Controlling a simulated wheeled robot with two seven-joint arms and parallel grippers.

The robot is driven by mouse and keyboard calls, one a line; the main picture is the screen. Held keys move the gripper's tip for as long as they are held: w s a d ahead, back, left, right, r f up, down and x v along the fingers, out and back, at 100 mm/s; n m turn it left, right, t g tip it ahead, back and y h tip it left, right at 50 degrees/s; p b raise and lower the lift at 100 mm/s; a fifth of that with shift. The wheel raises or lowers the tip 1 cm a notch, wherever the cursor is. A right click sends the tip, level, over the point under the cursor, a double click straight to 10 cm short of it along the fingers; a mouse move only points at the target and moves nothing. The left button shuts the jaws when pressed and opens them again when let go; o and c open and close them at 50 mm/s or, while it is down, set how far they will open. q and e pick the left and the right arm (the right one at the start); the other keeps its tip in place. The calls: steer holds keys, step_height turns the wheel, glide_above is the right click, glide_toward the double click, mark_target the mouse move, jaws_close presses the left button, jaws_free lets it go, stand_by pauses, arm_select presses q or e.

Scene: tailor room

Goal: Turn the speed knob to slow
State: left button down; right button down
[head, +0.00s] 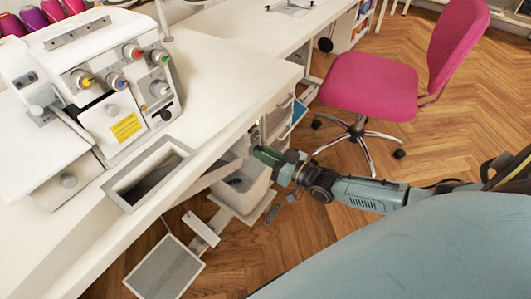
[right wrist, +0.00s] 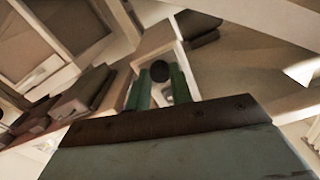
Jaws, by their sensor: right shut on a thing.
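My right gripper (head: 266,154) reaches in from the right, below the front edge of the white table (head: 225,92). In the right wrist view its two green fingers stand on either side of a dark round knob (right wrist: 160,71), and the gripper is shut on it. The knob sits on a pale part under the table. Any mark or setting on it cannot be read. In the head view the knob is hidden by the gripper. My left gripper is not in view.
A white overlock machine (head: 112,82) with coloured dials stands on the table. A pale bin (head: 240,190) is just below my gripper, and a foot pedal (head: 165,268) is on the floor. A pink chair (head: 370,85) stands behind. Wooden floor is open at the right.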

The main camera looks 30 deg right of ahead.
arm_select(q)
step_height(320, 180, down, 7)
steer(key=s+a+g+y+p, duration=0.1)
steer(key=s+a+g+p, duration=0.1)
steer(key=p, duration=0.1)
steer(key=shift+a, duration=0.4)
arm_select(e)
steer(key=shift+n, duration=4.2)
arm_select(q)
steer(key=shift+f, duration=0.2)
arm_select(e)
steer(key=c, duration=1.2)
jaws_free()
steer(key=shift+c, duration=0.2)
